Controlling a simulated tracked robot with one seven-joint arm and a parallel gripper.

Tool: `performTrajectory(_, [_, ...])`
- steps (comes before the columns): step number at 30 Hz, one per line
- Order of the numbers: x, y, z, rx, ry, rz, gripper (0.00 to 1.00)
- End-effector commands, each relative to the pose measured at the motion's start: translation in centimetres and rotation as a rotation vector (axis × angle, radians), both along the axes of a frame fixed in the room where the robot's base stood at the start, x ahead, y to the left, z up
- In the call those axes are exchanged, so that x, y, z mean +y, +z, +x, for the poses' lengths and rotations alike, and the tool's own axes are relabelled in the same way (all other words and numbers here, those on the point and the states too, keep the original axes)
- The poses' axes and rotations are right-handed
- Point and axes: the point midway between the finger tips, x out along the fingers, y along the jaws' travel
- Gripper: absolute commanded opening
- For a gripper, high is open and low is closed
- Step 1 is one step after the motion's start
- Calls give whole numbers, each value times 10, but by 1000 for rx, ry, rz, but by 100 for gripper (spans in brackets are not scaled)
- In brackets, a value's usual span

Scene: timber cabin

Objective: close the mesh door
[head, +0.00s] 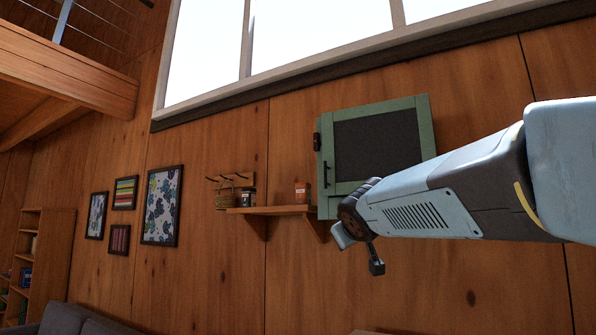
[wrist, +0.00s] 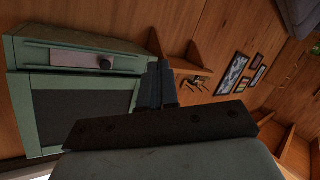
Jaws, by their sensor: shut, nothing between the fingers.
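The mesh door (head: 428,125) is a green frame around a dark panel, on a green cabinet on the timber wall. A dark upright handle (head: 326,173) is on its left side in the head view. In the wrist view, which is upside down, the door (wrist: 22,115) fills the left, beside my fingers. I cannot tell whether it is fully shut or slightly ajar. My gripper (wrist: 159,66) is shut and empty, pointing toward the wall beside the cabinet.
A wooden shelf (head: 270,210) with small jars is left of the cabinet. A window is above.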

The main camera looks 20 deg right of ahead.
Motion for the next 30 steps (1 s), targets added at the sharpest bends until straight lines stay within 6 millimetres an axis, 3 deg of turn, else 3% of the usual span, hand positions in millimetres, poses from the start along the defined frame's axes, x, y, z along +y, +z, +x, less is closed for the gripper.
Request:
performTrajectory(1, [-13,33,15,-63,10,-75,0])
performTrajectory(3, [-27,79,31,-147,38,-192,0])
performTrajectory(6, [-40,136,51,-236,95,-365,0])
performTrajectory(9, [-47,182,69,-287,169,-536,0])
performTrajectory(12, [-51,214,84,-296,258,-704,0])
performTrajectory(18, [-60,236,106,-206,440,-962,0])
performTrajectory(30, [-71,228,125,-65,577,-1099,0])
